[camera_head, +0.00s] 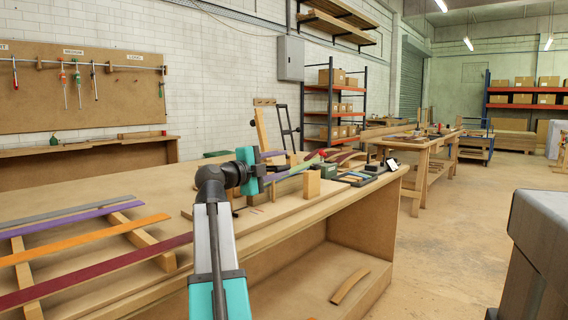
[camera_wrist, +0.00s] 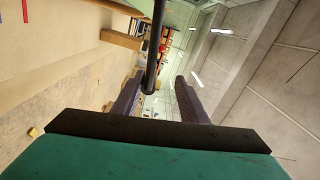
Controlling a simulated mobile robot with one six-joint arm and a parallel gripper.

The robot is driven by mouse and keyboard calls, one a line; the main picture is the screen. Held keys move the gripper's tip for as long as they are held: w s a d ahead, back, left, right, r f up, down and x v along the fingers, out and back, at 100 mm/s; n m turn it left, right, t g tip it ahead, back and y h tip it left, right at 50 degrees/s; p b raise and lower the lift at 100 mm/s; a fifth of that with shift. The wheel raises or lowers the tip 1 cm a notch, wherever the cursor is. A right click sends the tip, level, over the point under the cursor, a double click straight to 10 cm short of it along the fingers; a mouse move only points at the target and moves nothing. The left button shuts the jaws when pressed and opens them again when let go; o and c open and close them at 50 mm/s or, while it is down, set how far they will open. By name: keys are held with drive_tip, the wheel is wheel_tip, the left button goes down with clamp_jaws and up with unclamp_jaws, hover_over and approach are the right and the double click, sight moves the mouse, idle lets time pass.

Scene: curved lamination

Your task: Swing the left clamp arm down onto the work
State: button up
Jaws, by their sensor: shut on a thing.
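My gripper (camera_head: 284,165) reaches over the near workbench in the head view, beside the curved strips and a wooden block (camera_head: 312,184). In the wrist view, its two dark fingers (camera_wrist: 157,90) point away from the camera. A black rod (camera_wrist: 156,40), which I take to be the left clamp arm, runs between the fingers, close to the left one. The gripper is shut on it. In the head view the rod is hard to make out; a red knob (camera_head: 323,153) shows just past the gripper. The far end of the rod and its contact with the work are hidden.
Coloured strips (camera_head: 85,235) lie across wooden bearers at the left of the bench (camera_head: 345,200). Dark tools (camera_head: 372,170) lie at its right end. A grey block-like object (camera_head: 540,235) stands at the right edge. The floor between is open.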

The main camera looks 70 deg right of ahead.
drive_tip(key=p+v, duration=0.2)
drive_tip(key=v, duration=1)
drive_tip(key=shift+p, duration=0.4)
drive_tip(key=shift+s, duration=0.15)
